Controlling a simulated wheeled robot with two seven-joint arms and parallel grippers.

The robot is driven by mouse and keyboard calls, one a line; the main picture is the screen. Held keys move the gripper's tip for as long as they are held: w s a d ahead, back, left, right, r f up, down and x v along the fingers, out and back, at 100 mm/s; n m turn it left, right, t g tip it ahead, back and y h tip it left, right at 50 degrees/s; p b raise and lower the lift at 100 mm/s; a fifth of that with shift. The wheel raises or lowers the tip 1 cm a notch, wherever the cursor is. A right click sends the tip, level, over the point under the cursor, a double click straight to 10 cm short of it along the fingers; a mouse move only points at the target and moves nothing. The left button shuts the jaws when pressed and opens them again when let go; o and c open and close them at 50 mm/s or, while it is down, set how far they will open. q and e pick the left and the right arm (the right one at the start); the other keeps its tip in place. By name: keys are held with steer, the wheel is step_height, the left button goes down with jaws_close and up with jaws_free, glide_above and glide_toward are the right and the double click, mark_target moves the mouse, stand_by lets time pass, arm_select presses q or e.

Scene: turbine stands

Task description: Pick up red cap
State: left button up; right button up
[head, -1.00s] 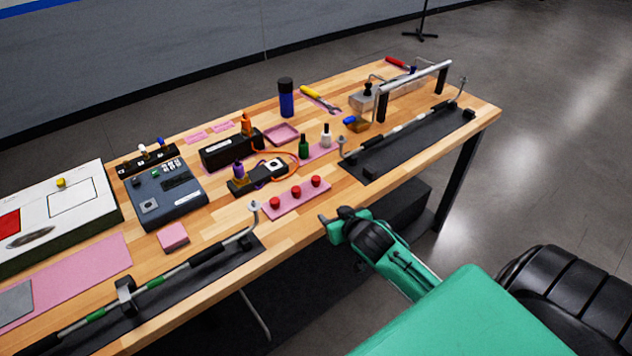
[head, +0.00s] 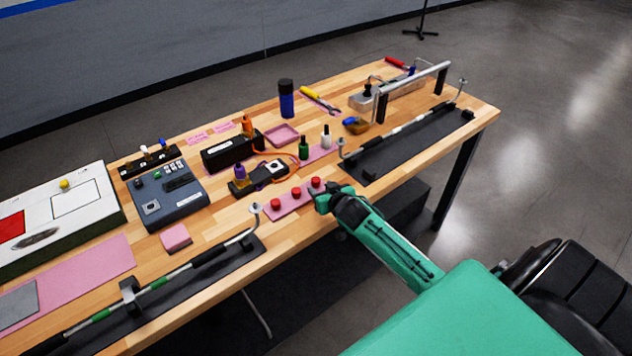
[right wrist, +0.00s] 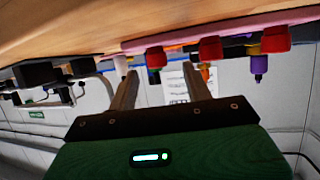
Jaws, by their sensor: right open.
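Three red caps stand in a row on a pink mat (head: 284,208) near the table's front edge: a left cap (head: 275,204), a middle cap (head: 296,193) and a right cap (head: 316,183). My right gripper (head: 318,199) is at the mat's right end, just in front of the right cap. The right wrist view appears upside down. There my right gripper (right wrist: 160,80) is open and empty, with the nearest red cap (right wrist: 156,57) lined up between its fingers, beyond the tips. My left gripper is not in view.
Green (head: 303,147) and white (head: 326,137) bottles stand behind the caps. A black stand (head: 400,142) with a metal rod lies to the right, another (head: 190,283) to the left. A black device (head: 262,176) with an orange cable sits behind the mat.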

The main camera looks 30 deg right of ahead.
mark_target(318, 183)
steer(key=shift+w+d, duration=0.15)
steer(key=shift+w, duration=0.3)
steer(key=x, duration=0.1)
steer(key=p+x, duration=0.1)
steer(key=x, duration=0.1)
steer(key=shift+s+d+f+p, duration=0.1)
steer(key=shift+d+f+p, duration=0.1)
steer(key=shift+p, duration=0.1)
steer(key=shift+w+f, duration=0.3)
steer(key=shift+w, duration=0.2)
jaws_close()
